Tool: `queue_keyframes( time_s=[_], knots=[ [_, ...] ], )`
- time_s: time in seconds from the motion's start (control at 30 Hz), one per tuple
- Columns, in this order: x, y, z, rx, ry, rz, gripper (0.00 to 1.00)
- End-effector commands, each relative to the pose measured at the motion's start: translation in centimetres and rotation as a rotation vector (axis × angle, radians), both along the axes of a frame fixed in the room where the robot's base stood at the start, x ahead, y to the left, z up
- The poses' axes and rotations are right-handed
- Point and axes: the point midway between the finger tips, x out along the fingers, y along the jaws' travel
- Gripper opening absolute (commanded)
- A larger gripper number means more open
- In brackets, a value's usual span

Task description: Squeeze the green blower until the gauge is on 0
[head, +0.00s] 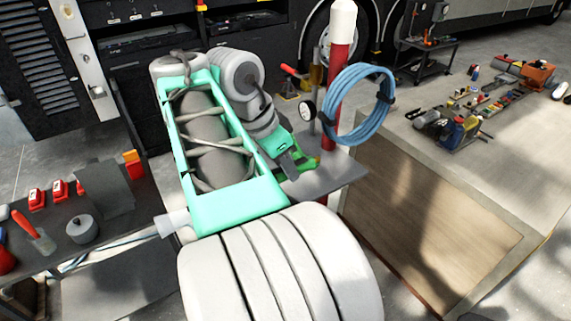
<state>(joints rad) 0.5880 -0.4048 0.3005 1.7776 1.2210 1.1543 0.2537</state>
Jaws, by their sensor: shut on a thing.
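The green blower (308,163) is on a small grey shelf (325,182) beside a red and white post (338,85). Only part of it shows, because my gripper (291,164) covers its near left side. My gripper is shut on the green blower. The round white-faced gauge (307,110) stands just behind and above the blower, left of the post. Its dark needle and marks are too small to read.
A coiled blue hose (360,105) hangs on the post. A wooden-faced bench (430,210) stands to the right, with tools (470,110) on its top. A dark table (90,215) with red items is at left. A coach wheel (340,45) is behind.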

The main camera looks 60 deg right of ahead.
Motion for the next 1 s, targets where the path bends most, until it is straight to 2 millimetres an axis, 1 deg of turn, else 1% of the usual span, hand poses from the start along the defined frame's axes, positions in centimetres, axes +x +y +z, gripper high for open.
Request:
queue_keyframes(
  time_s=[0.27, 0.8, 1.0],
  knots=[
    [0.0, 0.0, 0.2, 0.0, -0.001, 0.0, 0.0],
    [0.0, 0.0, 2.1, 0.0, -0.001, 0.0, 0.0],
    [0.0, 0.0, 2.0, 0.0, -0.001, 0.0, 0.0]
  ],
)
